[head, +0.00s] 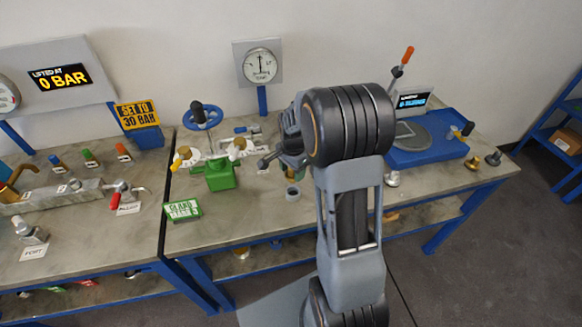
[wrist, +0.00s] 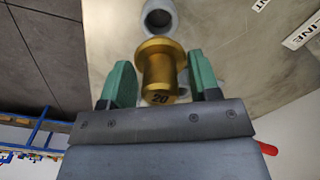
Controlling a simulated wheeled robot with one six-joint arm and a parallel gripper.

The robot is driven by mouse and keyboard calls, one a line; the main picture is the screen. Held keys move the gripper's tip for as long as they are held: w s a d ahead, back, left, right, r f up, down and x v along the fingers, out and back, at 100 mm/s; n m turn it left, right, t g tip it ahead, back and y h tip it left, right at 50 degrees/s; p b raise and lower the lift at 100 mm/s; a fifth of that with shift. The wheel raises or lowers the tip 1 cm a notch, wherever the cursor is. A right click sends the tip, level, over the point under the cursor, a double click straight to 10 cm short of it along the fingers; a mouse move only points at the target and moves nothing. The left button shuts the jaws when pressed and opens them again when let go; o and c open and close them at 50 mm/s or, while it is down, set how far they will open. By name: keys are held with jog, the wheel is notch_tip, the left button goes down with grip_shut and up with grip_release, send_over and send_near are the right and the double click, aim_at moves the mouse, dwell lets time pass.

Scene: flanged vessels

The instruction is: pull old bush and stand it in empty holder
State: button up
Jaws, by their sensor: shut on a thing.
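In the wrist view a brass flanged bush (wrist: 158,68) marked "20" is between the two green fingers of my gripper (wrist: 161,85), which is shut on it. A grey round holder (wrist: 160,17) with a dark, empty-looking hole is just beyond the bush. Another grey shape behind the bush is mostly hidden.
A green valve body (head: 220,176) with brass parts and a blue handwheel stands left of my gripper, behind a green sign (head: 182,209). A gauge (head: 260,65) stands at the back.

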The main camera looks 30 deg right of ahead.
aim_at(293, 181)
jog(key=shift+d, duration=0.15)
jog(key=shift+f+b, duration=1.95)
jog(key=shift+f, duration=0.55)
jog(key=shift+f, duration=0.2)
jog(key=shift+f+b, duration=1.15)
jog(key=shift+f, duration=0.1)
jog(key=o, duration=1.3)
jog(key=shift+s, duration=0.1)
jog(key=shift+r, duration=0.15)
notch_tip(293, 181, up, 14)
jog(key=shift+f, duration=0.2)
